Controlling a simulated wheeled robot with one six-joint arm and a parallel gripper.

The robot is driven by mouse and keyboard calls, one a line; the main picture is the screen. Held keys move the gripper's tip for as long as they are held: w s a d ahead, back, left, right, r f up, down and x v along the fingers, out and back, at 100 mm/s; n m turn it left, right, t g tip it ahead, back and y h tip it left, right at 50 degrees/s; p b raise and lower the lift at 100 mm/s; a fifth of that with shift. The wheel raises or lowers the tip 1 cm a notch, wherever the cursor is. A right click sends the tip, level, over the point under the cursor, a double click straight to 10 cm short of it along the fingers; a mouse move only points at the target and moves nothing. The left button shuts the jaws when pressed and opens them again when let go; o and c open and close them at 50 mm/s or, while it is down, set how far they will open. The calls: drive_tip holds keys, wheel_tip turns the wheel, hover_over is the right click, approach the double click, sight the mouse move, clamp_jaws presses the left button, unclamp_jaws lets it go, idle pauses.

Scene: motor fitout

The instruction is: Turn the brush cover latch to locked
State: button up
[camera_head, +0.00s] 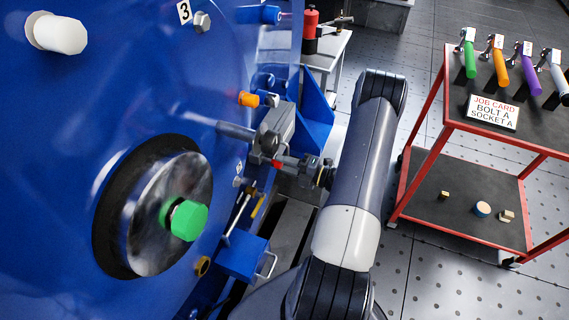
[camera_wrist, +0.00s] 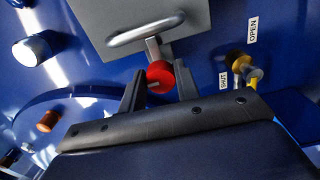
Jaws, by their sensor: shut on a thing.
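The brush cover latch (camera_wrist: 160,73) has a round red end on a short grey bar. It sits at the edge of the grey brush cover (camera_wrist: 98,22), which carries a bent metal handle (camera_wrist: 145,34). My gripper (camera_wrist: 159,68) is shut on the latch, one dark finger on each side of the red end. In the head view my gripper (camera_head: 284,164) reaches left from my arm to the red end, beside the grey cover (camera_head: 279,122) on the blue motor. My arm hides part of this area. I see no locked or unlocked mark.
A yellow-handled valve (camera_wrist: 244,68) with OPEN and SHUT labels is close on the right. The blue motor (camera_head: 120,80) fills the left, with a green-capped shaft (camera_head: 187,220). A red tool cart (camera_head: 437,125) stands right. Floor between them is partly free.

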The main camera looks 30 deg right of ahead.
drive_tip(key=o, duration=0.9)
drive_tip(key=shift+o, duration=0.2)
drive_tip(key=v, duration=1.1)
drive_tip(key=shift+w+a, duration=0.1)
drive_tip(key=shift+w, duration=0.05)
drive_tip(key=x, duration=1)
drive_tip(key=shift+w+a, duration=0.2)
drive_tip(key=shift+w, duration=0.05)
